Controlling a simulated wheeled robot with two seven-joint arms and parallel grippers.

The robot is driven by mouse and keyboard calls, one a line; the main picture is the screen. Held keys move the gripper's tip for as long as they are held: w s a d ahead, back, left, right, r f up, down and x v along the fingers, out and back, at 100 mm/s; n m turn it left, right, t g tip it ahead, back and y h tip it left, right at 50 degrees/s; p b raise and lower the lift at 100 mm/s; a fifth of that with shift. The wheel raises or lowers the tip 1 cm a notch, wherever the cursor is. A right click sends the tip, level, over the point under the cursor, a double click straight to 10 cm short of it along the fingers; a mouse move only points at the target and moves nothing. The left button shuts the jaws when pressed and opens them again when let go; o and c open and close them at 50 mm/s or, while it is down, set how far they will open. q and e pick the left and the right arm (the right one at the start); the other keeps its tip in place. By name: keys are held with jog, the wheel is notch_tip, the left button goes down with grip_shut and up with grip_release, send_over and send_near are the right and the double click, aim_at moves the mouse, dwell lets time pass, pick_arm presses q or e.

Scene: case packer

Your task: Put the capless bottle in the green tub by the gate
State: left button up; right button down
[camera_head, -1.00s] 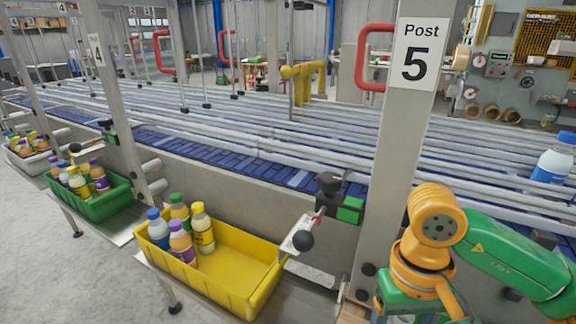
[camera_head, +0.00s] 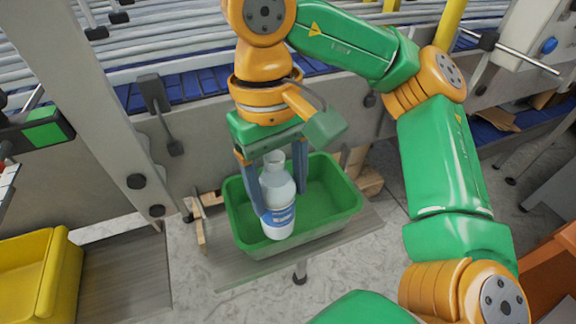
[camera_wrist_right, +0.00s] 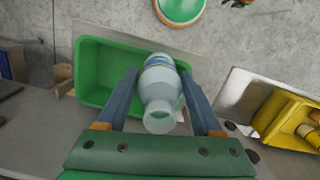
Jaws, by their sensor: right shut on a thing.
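A clear whitish bottle with a blue label and an open, capless neck (camera_head: 277,190) is upright between the fingers of my right gripper (camera_head: 280,203), which is shut on it. It also shows in the right wrist view (camera_wrist_right: 162,82). The green tub (camera_head: 345,212) stands on a shelf below and behind the bottle and looks empty. In the head view the bottle overlaps the tub's left front part; in the wrist view it overlaps the tub's right side (camera_wrist_right: 88,75). Whether its base touches the tub is unclear. My left gripper is out of view.
A yellow tub (camera_head: 62,275) stands at the left; in the wrist view it holds bottles (camera_wrist_right: 310,135). A grey post (camera_head: 100,100) rises left of the green tub. The conveyor side wall (camera_head: 200,145) runs behind it. An orange bin (camera_head: 550,265) is at the right.

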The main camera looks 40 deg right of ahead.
jog(key=w+d+f, duration=0.3)
jog(key=w+f, duration=0.3)
jog(key=f, duration=0.4)
jog(key=shift+w+d+f, duration=0.15)
jog(key=shift+d+f, duration=0.05)
jog(key=shift+d, duration=0.1)
jog(key=shift+c, duration=0.2)
grip_release()
notch_tip(320, 180, up, 12)
jog(key=w+p, duration=0.1)
jog(key=p, duration=0.1)
jog(key=shift+w+r+p, duration=0.15)
jog(key=shift+r+p, duration=0.05)
jog(key=shift+p, duration=0.2)
